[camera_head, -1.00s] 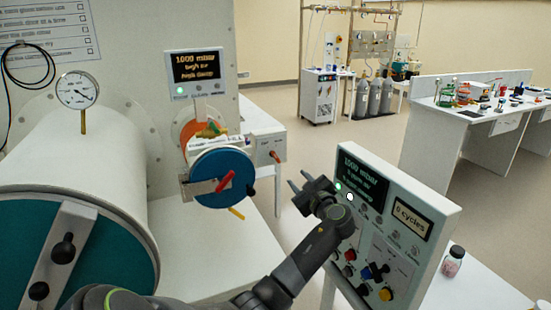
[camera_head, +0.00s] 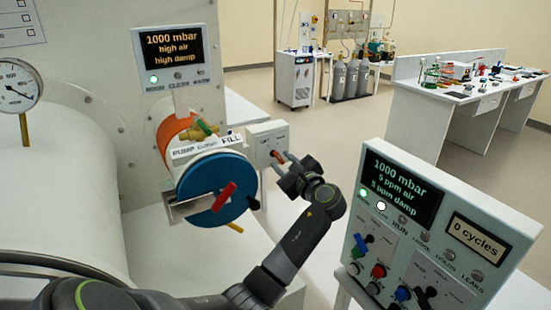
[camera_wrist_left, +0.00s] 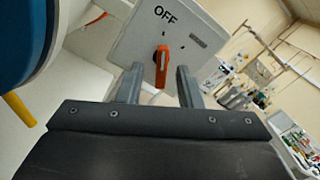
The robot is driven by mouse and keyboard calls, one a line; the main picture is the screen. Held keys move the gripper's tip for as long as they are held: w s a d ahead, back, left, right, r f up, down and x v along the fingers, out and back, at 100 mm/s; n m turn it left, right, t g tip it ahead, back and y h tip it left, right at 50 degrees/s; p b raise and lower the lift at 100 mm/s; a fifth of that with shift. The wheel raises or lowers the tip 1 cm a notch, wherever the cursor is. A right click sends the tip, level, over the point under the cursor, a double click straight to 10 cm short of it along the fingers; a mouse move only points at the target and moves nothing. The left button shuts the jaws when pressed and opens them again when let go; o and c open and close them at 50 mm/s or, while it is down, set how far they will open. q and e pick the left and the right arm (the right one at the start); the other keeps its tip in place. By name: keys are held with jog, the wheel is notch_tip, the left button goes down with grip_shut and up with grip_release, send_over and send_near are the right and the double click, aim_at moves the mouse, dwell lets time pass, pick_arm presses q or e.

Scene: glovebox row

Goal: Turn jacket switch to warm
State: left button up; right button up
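The jacket switch is a small white box (camera_head: 266,138) behind and right of the blue round door. Its orange-red knob (camera_head: 275,154) shows on the front. In the left wrist view the box face (camera_wrist_left: 190,38) reads OFF, and the orange knob (camera_wrist_left: 162,66) points roughly along my fingers. My left gripper (camera_head: 281,164) is open in front of the box. In the wrist view its two fingertips (camera_wrist_left: 160,75) stand on either side of the knob, with gaps on both sides. I cannot tell how far the tips reach over it. My right gripper is not in view.
The blue port door (camera_head: 213,186) with a red handle is close left of my gripper. A control panel (camera_head: 440,225) with knobs and displays stands at right, near my forearm. A readout (camera_head: 173,54) hangs above the port. Benches stand farther back.

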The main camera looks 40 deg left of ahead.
pick_arm(q)
jog(key=shift+w+a, duration=0.1)
jog(key=shift+a, duration=0.1)
jog(key=shift+d+r, duration=0.1)
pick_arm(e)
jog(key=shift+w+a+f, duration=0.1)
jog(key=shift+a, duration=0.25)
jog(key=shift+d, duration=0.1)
pick_arm(q)
grip_shut()
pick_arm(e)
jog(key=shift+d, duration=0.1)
